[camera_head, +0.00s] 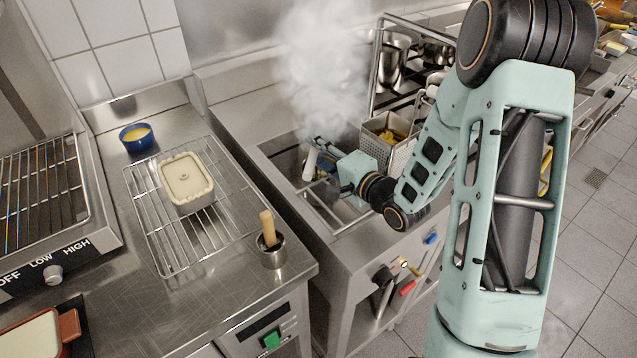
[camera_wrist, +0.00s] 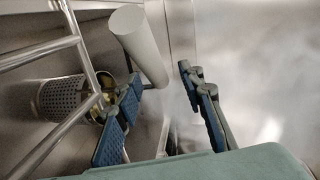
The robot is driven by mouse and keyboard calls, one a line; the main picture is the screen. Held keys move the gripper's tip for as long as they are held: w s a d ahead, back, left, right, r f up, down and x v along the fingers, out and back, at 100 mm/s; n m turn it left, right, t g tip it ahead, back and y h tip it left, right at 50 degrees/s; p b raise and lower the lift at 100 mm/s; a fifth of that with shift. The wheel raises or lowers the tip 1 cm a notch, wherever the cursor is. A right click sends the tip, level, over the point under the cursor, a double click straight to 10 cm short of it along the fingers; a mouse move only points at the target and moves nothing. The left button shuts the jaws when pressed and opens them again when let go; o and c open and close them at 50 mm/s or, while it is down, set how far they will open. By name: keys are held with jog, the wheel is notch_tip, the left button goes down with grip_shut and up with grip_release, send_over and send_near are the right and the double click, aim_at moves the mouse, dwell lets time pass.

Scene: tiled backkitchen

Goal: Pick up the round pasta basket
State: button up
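My gripper (camera_head: 322,165) is at the sunken basin of the steel cooker, under the steam. In the wrist view my gripper (camera_wrist: 158,78) has its two fingers spread apart with a gap between them. A white cylindrical handle (camera_wrist: 140,45) stands beyond and partly between the fingertips, and no finger is closed on it. The handle also shows in the head view (camera_head: 310,163). A perforated metal basket (camera_wrist: 65,97), which looks round, lies to the left of the fingers, partly behind metal rods. In the head view the round basket's body is hidden or too small to tell.
A square perforated basket (camera_head: 398,153) with yellow food stands right of my gripper, with a metal rack (camera_head: 377,65) behind.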

grip_shut()
jog(key=shift+r, duration=0.15)
dwell(0.4)
